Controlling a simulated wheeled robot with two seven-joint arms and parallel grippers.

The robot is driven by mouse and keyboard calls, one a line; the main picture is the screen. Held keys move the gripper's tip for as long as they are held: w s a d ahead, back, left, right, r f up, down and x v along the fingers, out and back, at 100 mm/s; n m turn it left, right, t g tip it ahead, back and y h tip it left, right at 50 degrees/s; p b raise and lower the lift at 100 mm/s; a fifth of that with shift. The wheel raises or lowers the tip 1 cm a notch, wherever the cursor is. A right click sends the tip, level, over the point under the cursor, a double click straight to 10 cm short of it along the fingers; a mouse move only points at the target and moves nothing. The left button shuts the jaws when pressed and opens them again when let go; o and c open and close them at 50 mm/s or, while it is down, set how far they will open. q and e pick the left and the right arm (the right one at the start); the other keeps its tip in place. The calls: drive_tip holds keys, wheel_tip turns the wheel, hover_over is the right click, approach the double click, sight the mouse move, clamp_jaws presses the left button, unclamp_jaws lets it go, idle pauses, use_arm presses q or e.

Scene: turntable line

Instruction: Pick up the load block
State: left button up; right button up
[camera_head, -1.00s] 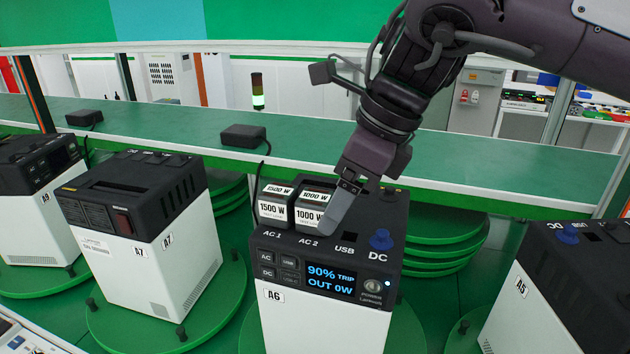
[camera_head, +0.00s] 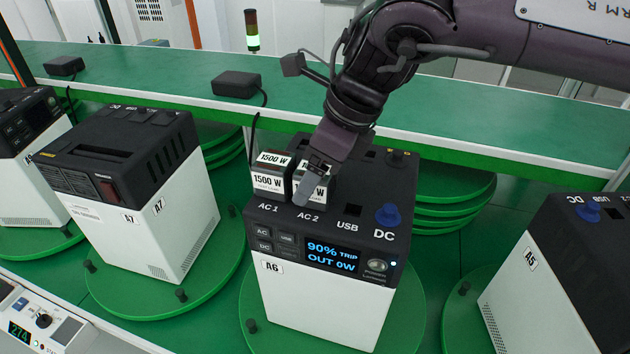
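Two dark load blocks with white labels stand upright in the top of power unit A6 (camera_head: 325,300). The 1500 W load block (camera_head: 268,182) is at AC 1, and the 1000 W load block (camera_head: 321,190) is at AC 2. My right gripper (camera_head: 305,188) reaches down from the upper right onto the 1000 W block. One grey finger lies across its front label and hides part of it. The other finger is hidden, so I cannot tell whether the gripper is closed on the block. My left gripper is out of view.
A6 stands on a green turntable (camera_head: 405,325), its screen reading 90% TRIP, OUT 0W. A blue knob (camera_head: 388,214) sits at DC. Units A7 (camera_head: 165,225) and A5 (camera_head: 545,290) stand either side. A green shelf (camera_head: 190,85) with black adapters (camera_head: 236,84) runs behind.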

drive_tip(key=shift+f, duration=0.1)
drive_tip(key=c, duration=1.4)
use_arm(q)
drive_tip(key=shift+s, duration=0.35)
use_arm(e)
drive_tip(key=shift+c, duration=0.2)
drive_tip(key=shift+r, duration=0.2)
